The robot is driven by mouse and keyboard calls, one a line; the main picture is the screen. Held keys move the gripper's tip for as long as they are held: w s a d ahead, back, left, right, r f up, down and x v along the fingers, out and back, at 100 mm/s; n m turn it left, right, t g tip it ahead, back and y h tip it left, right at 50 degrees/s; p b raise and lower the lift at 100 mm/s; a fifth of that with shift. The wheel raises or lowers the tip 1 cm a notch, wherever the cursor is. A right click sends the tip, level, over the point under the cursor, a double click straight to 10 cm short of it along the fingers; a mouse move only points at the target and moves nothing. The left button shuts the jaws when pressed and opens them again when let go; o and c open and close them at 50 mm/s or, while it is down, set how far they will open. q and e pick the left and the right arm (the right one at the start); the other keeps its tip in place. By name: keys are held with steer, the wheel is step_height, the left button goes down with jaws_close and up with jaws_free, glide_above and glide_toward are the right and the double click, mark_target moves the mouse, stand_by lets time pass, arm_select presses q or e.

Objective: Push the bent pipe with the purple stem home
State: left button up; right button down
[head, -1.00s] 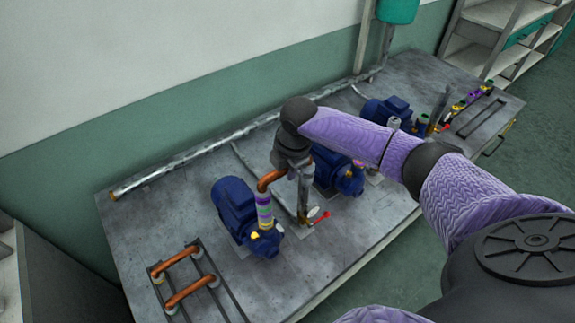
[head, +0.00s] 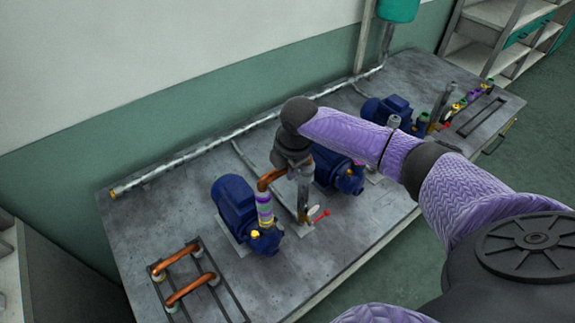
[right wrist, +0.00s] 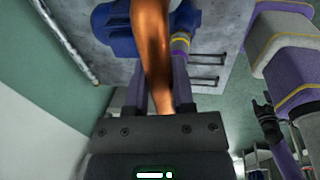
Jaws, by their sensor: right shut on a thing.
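The bent copper pipe (head: 267,180) has a stem (head: 264,207) with purple, green and yellow bands. The stem stands upright at the port of the nearest blue pump (head: 235,203); I cannot tell how deep it sits. My right gripper (head: 290,168) is shut on the pipe's copper part, and the gripper hides its far end. In the right wrist view the copper pipe (right wrist: 152,50) runs between the fingers, with the banded stem (right wrist: 180,42) just beyond, above the pump (right wrist: 115,27). A dark shape on a purple arm (right wrist: 267,118), probably my left gripper, is at the right there.
A rack with copper pipes (head: 189,284) lies at the table's front left. A small gauge and red lever (head: 319,215) stand right of the pump. More blue pumps (head: 338,172) stand farther right. A long grey pipe (head: 210,149) runs along the back of the table.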

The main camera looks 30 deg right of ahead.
steer(key=shift+s+f, duration=0.1)
stand_by(0.3)
steer(key=shift+r+p, duration=0.2)
steer(key=shift+p, duration=0.3)
stand_by(0.3)
steer(key=c, duration=0.7)
jaws_free()
steer(key=shift+c, duration=0.2)
steer(key=shift+o, duration=0.3)
steer(key=o, duration=0.5)
steer(key=shift+r, duration=0.1)
